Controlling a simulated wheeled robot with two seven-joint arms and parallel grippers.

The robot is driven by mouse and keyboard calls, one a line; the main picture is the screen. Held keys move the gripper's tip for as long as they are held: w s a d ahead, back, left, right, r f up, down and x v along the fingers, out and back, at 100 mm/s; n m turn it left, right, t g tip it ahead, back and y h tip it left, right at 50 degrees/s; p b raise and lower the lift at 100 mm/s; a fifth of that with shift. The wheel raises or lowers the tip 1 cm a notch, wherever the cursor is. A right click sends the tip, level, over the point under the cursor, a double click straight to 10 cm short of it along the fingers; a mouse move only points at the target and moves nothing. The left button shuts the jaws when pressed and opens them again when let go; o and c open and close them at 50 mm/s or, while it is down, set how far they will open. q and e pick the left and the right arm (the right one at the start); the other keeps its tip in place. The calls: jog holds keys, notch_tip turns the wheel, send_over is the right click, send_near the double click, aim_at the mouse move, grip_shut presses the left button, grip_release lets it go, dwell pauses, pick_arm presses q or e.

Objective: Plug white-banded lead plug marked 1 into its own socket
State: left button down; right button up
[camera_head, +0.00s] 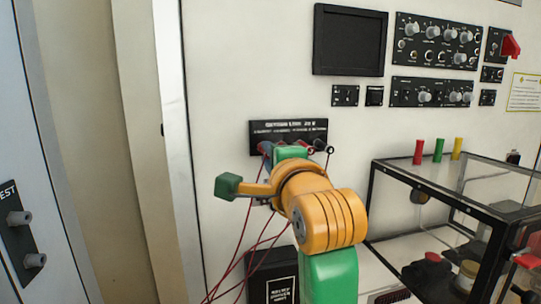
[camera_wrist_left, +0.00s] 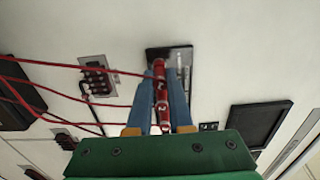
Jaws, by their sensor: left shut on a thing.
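In the left wrist view, my left gripper (camera_wrist_left: 162,72) has its two blue fingers closed on a red lead plug (camera_wrist_left: 160,96) with pale bands or marks. The number on it is too small to read surely. The plug points toward the black socket panel (camera_wrist_left: 185,54). I cannot tell whether its tip is in a socket. In the head view, my left gripper (camera_head: 290,153) is just in front of the lower edge of the black socket panel (camera_head: 262,126) on the white wall; its fingertips and the plug are hidden there. My right gripper is not in view.
Red leads (camera_head: 243,232) hang below the socket panel, left of my arm. They also cross the left wrist view (camera_wrist_left: 60,92). A glass-sided case (camera_head: 440,195) with a black frame stands close on the right. A dark screen (camera_head: 349,40) and control panels (camera_head: 438,42) are above.

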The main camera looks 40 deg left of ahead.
pick_arm(q)
jog(key=shift+w+a, duration=0.2)
jog(key=shift+a, duration=0.1)
jog(key=c, duration=0.9)
grip_release()
jog(key=shift+o, duration=0.8)
jog(key=shift+w+a, duration=0.15)
jog(key=shift+f, duration=0.1)
jog(key=b+v, duration=0.3)
jog(key=v, duration=0.4)
